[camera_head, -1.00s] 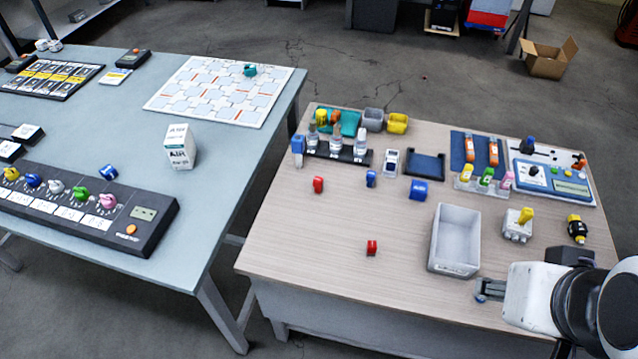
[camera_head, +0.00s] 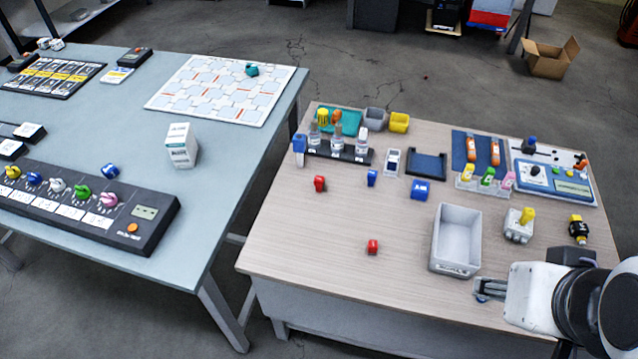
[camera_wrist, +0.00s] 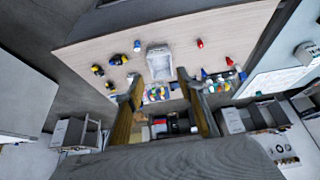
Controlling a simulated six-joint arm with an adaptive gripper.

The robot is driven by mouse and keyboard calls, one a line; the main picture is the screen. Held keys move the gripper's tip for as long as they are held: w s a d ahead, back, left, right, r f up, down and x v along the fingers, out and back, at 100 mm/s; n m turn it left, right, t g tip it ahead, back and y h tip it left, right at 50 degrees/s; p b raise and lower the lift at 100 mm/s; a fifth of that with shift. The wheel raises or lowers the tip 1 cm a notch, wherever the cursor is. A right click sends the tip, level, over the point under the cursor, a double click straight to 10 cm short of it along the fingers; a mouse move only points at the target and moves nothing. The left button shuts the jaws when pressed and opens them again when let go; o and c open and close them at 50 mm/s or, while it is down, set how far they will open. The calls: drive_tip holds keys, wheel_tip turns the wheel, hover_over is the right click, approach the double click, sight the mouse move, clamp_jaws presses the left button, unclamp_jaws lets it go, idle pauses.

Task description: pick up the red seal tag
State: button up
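Two small red pieces lie on the wooden table, and I cannot tell for sure which is the red seal tag. One red piece (camera_head: 372,247) is near the front, left of the grey bin; it also shows in the wrist view (camera_wrist: 200,44). The other red piece (camera_head: 319,184) is farther back, in front of the bottle rack; the wrist view shows it small (camera_wrist: 229,61).
Blue pieces (camera_head: 420,190) lie behind. The front left of the table is clear.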

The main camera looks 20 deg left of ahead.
drive_tip(key=t+y, duration=0.2)
drive_tip(key=t, duration=0.4)
hover_over(319, 185)
drive_tip(key=s, duration=0.4)
wheel_tip(319, 185, down, 22)
drive_tip(key=f, duration=0.2)
drive_tip(key=s+f+t+h, duration=0.1)
drive_tip(key=f, duration=0.1)
drive_tip(key=f+h, duration=0.1)
drive_tip(key=f, duration=0.1)
drive_tip(key=shift+s+a+f+t, duration=0.3)
drive_tip(key=shift+s+f, duration=0.35)
drive_tip(key=shift+f, duration=0.4)
drive_tip(key=shift+w, duration=0.1)
